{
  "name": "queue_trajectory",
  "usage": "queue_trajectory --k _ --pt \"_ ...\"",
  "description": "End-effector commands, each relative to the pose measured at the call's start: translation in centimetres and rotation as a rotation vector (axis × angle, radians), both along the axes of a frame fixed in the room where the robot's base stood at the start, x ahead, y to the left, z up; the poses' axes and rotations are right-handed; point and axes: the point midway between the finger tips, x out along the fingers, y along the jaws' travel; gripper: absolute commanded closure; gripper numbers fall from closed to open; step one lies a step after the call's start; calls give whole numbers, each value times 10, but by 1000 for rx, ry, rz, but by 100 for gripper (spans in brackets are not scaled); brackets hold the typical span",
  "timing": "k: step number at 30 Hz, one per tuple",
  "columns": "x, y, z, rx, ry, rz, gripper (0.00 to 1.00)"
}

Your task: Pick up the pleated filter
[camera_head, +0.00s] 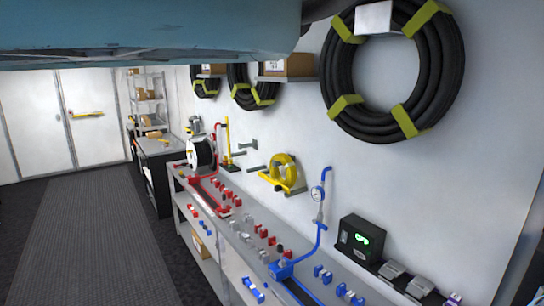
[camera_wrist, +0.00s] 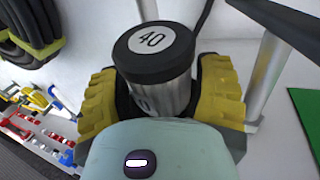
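A short cylinder (camera_wrist: 158,95) with a grey metallic side and a black cap marked 40 is in the middle of the wrist view; I take it as the pleated filter, though pleats are hard to make out. My gripper (camera_wrist: 160,90) has yellow ridged fingers, one on each side of the cylinder. Dark strips lie between fingers and cylinder, so I cannot tell whether they touch. The teal body of my wrist hides the cylinder's lower end. In the head view neither the cylinder nor my gripper shows.
A long bench (camera_head: 230,232) with red and blue fittings runs along the wall. Black hose coils (camera_head: 440,70) with yellow ties hang above it. A grey post (camera_wrist: 268,75) stands close right of my gripper. The floor (camera_head: 90,245) left of the bench is clear.

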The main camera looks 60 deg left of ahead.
Motion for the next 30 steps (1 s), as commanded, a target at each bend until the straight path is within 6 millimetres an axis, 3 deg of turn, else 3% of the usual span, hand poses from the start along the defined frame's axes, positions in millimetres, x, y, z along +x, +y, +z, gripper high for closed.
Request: queue_trajectory --k 1,12,23,30 --pt "0 0 0 0 0 -1 42" --pt "0 0 0 0 0 0 78" --pt "0 0 3 -1 -3 0 79" --pt "0 0 22 -4 -8 0 79"
